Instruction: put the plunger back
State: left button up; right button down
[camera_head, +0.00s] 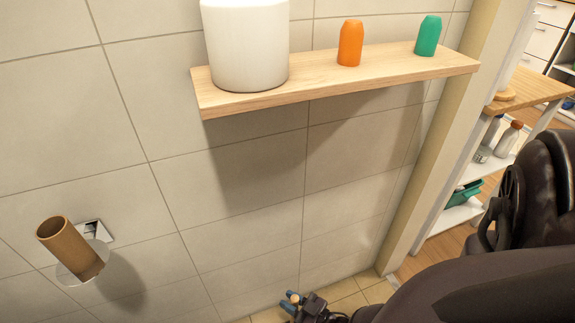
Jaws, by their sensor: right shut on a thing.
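My right gripper (289,301) shows at the bottom centre, low near the floor by the tiled wall. Its blue fingertips are shut around a small tan, round end (295,298), which looks like the top of the plunger's handle. The rest of the plunger is hidden below the gripper or past the bottom edge of the picture. My left gripper is not in view.
A wooden shelf (370,78) on the wall carries a white container (246,45), an orange bottle (350,43) and a green bottle (428,36). A cardboard roll (68,246) sits on a wall holder at left. A door post (437,130) stands at right.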

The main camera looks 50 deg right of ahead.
notch_tip(320, 180, down, 2)
jog(key=shift+s+f+b, duration=0.1)
jog(key=shift+s+b, duration=0.05)
jog(key=shift+b, duration=0.25)
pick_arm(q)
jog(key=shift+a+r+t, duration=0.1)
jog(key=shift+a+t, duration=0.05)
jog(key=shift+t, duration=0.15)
pick_arm(e)
jog(key=c, duration=1)
grip_release()
pick_arm(q)
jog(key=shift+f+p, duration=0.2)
jog(key=shift+p, duration=0.35)
pick_arm(e)
jog(key=s, duration=0.8)
jog(key=s+d, duration=0.1)
jog(key=s, duration=0.3)
